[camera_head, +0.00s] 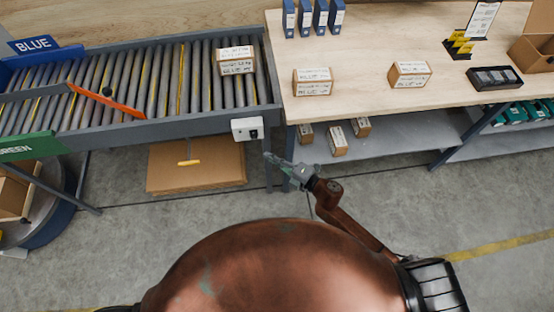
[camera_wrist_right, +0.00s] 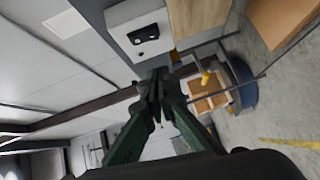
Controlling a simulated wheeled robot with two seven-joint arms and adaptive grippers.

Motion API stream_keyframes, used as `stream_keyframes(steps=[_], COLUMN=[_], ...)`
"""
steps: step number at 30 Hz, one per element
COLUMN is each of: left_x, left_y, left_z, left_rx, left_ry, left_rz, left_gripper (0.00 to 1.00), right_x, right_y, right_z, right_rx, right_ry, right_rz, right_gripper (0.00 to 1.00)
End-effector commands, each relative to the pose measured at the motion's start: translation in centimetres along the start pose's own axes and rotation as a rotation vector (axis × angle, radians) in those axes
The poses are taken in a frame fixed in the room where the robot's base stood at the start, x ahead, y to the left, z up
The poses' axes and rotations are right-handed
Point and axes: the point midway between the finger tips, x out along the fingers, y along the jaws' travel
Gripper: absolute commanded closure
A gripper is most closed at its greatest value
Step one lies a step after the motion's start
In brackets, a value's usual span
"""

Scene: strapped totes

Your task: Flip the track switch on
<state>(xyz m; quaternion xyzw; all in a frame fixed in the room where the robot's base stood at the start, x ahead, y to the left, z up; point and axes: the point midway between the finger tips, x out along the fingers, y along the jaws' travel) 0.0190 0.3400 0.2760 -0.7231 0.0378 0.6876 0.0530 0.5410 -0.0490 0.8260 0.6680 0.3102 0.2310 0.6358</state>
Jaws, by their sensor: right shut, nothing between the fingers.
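The track switch is a white box (camera_head: 246,128) with a dark switch face, mounted on the front rail at the right end of the roller conveyor (camera_head: 190,128). The box also shows in the right wrist view (camera_wrist_right: 138,30), with a black switch plate (camera_wrist_right: 143,34) on it. My right gripper (camera_head: 268,157) is shut and empty, just below and to the right of the box in the head view. In the wrist view its fingertips (camera_wrist_right: 156,82) sit close together, apart from the box in the picture. Which way the switch is set is too small to tell. My left gripper is not in view.
An orange diverter bar (camera_head: 108,100) lies across the rollers. A labelled carton (camera_head: 235,60) stands on the conveyor. The wooden table (camera_head: 360,50) at right holds more cartons and blue binders. A large cardboard box (camera_head: 197,168) is under the conveyor. Floor before the gripper is clear.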

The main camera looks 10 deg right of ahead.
Motion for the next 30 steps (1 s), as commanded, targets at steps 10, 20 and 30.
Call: stream_keyframes(steps=[10,20,30], left_x=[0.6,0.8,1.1], left_y=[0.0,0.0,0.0], left_z=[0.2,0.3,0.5], left_rx=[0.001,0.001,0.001], left_ry=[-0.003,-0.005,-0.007], left_rz=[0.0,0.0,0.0], left_gripper=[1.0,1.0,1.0], right_x=[6.0,7.4,7.6], right_y=[-0.1,0.0,-0.1], right_z=[1.5,2.9,2.8], right_rx=[0.0,0.002,-0.002], right_ry=[-0.002,-0.001,0.003], right_rz=[0.0,0.0,0.003], right_gripper=[1.0,1.0,1.0])
